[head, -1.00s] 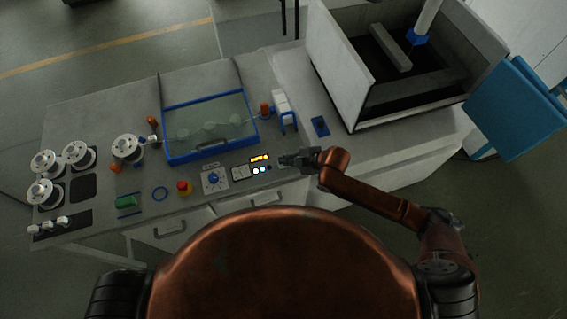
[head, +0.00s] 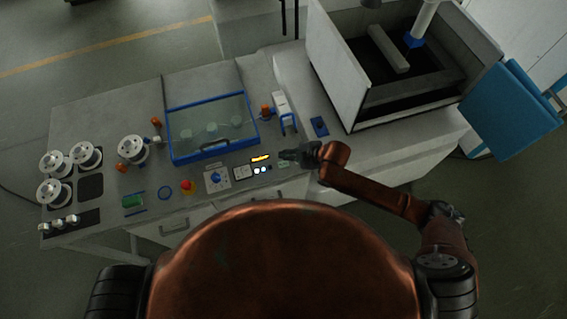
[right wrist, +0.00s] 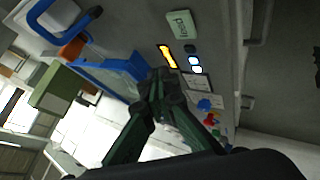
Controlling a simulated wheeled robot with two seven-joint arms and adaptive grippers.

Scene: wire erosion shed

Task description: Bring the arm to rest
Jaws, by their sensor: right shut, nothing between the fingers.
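My right arm (head: 375,193) comes in from the right and is bent toward the bench. Its gripper (head: 286,155) is over the front edge of the control panel, just right of the lit orange display (head: 260,158). In the right wrist view the gripper (right wrist: 160,80) has its fingers together at the tips, with nothing between them. A small green label plate (right wrist: 183,26) shows beyond the fingertips there, apart from them. My left gripper is not in view.
A blue-framed clear cover (head: 212,125), an emergency stop (head: 188,187) and several wire spools (head: 55,163) are on the bench. An open-topped tank (head: 345,85) is at the back right. Floor at right is free.

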